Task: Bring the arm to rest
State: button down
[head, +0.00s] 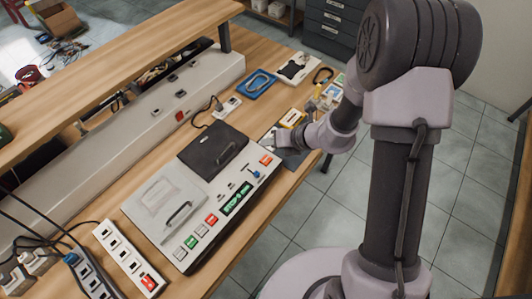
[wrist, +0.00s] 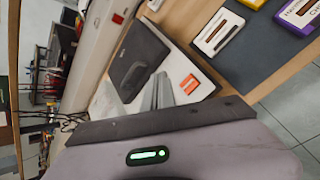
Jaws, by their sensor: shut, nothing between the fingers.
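My arm reaches from the right of the head view over the workbench (head: 300,62). My gripper (head: 272,140) is above the bench, near the right end of a light grey device with a black lid panel (head: 212,148). In the wrist view my gripper (wrist: 163,92) shows two grey fingers together, with nothing between them. Behind the fingers is the device's black panel (wrist: 140,58) and an orange button (wrist: 190,84). The exact gap between fingertips and device is hard to tell.
Power strips (head: 128,258) with cables lie front left. Tiled floor (head: 340,205) is open at right.

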jog(key=s+r+n+g+b, duration=0.1)
jog(key=s+r+n+b, duration=0.6)
jog(key=s+r+n, duration=0.85)
jog(key=s+d+n+t+h+b, duration=0.2)
jog(key=s+d+n+h+b, duration=0.2)
jog(key=n, duration=0.9)
jog(key=s+d+h, duration=0.1)
jog(key=s+d, duration=0.2)
jog(key=d, duration=0.2)
jog(key=shift+d+f+n+h, duration=0.15)
jog(key=shift+f+n+h, duration=0.2)
jog(key=shift+f+h, duration=0.05)
